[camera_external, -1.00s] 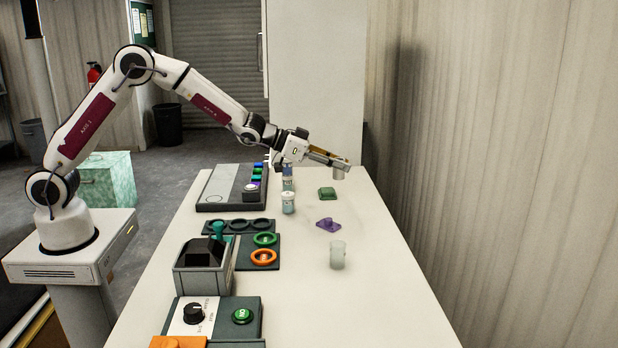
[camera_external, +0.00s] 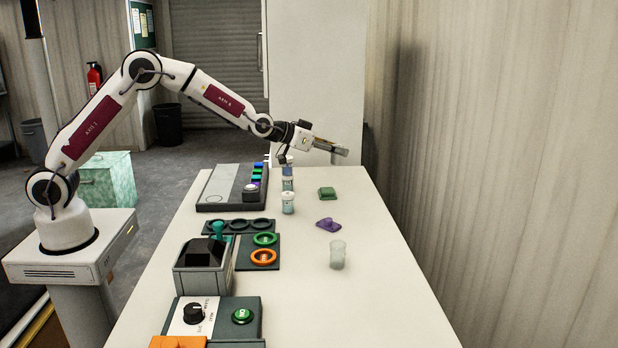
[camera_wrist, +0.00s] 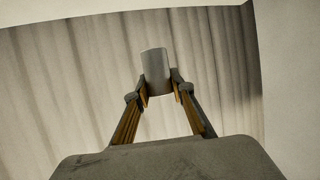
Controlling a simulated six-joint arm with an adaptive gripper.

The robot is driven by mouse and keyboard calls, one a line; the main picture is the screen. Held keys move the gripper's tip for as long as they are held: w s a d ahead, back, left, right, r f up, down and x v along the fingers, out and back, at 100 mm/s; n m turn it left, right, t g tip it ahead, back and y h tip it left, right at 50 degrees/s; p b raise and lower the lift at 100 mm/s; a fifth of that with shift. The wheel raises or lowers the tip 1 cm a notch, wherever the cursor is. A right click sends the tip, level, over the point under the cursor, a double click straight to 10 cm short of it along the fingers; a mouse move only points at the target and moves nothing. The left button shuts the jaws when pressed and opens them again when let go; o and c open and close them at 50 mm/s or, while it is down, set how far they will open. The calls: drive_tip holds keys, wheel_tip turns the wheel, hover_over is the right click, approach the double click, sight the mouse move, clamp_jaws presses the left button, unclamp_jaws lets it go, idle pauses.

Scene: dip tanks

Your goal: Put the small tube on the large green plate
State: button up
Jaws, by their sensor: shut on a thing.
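My gripper (camera_external: 336,149) is high above the far end of the table, pointing right. Its fingers close on a small grey tube (camera_wrist: 155,71), seen between the fingertips in the wrist view. In the external view the tube (camera_external: 341,151) is at the fingertips, clear of the table. A green plate-like piece (camera_external: 327,192) lies on the table below and nearer the camera than the gripper. I cannot tell its exact shape or whether it is the large green plate.
A purple piece (camera_external: 328,224) and a translucent cup (camera_external: 337,256) stand nearer the camera. White-capped jars (camera_external: 288,203) stand left of the green piece. Control panels (camera_external: 222,188) and a dark grey box (camera_external: 204,268) line the left side. The table's right side is mostly clear.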

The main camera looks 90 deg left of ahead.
drive_tip(key=s+a+f+n+g+y, duration=0.1)
drive_tip(key=a+f+n+y, duration=0.1)
drive_tip(key=a, duration=0.7)
drive_tip(key=shift+s+f+n+g+y, duration=0.2)
drive_tip(key=shift+s+n+g+y, duration=0.2)
drive_tip(key=shift+n+y, duration=0.3)
drive_tip(key=shift+w+d, duration=0.1)
drive_tip(key=shift+d, duration=0.05)
idle(0.4)
drive_tip(key=shift+f, duration=0.15)
hover_over(328, 189)
drive_tip(key=shift+d+f, duration=0.1)
drive_tip(key=shift+f, duration=2.95)
drive_tip(key=shift+f, duration=1.9)
drive_tip(key=shift+f, duration=0.1)
